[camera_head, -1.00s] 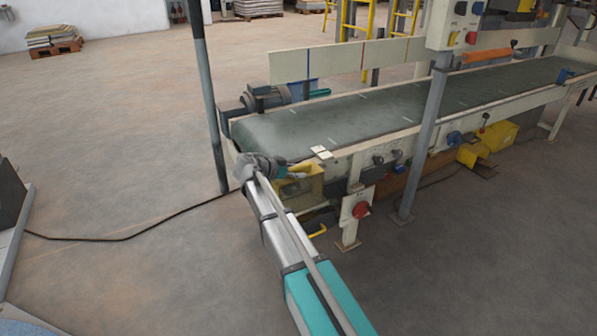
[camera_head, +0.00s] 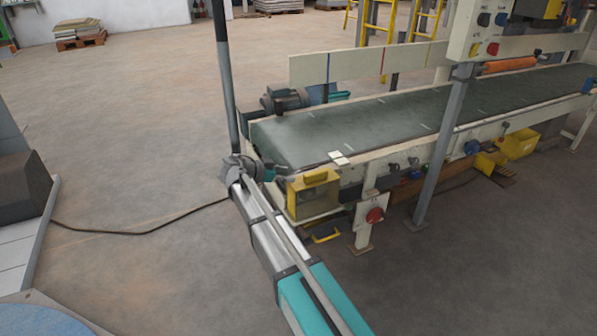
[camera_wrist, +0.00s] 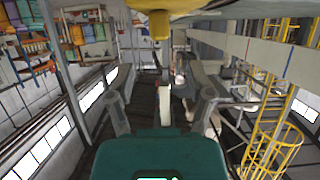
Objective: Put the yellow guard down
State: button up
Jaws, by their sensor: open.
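The yellow guard (camera_head: 318,178) appears to be the box-like yellow piece at the near left end of the conveyor, low beside its frame. It stands upright and looks supported there. My gripper (camera_head: 272,171) is to the left of it in the head view, at about the height of its top, with a visible gap between them. In the wrist view my gripper (camera_wrist: 161,104) has its two fingers spread wide, with nothing held between them. A yellow part hangs at the top of the wrist view; I cannot tell what it belongs to.
The conveyor (camera_head: 370,127) runs to the back right, with a grey post (camera_head: 440,150) before it. A dark pole (camera_head: 227,90) stands close behind my gripper. A black cable (camera_head: 140,232) lies on the floor. The floor at the left is mostly clear.

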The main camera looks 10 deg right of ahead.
aim_at(305, 195)
jog(key=shift+s+a+r, duration=0.2)
jog(key=shift+a+r, duration=0.05)
jog(key=shift+a, duration=0.3)
jog(key=s+d+f+n+g+y, duration=0.1)
jog(key=s+d+f+n+y, duration=0.2)
jog(key=s, duration=0.5)
jog(key=s+d+f+n+g+y, duration=0.1)
jog(key=s+d+f+n+y, duration=0.3)
jog(key=s, duration=0.5)
jog(key=s+d+f+n+g+y, duration=0.2)
jog(key=s+d+f+n+y, duration=0.2)
jog(key=s, duration=0.5)
jog(key=n+y, duration=0.2)
jog(key=n, duration=0.1)
jog(key=shift+f, duration=0.3)
notch_tip(305, 195, up, 44)
jog(key=p, duration=4.4)
jog(key=shift+f, duration=0.15)
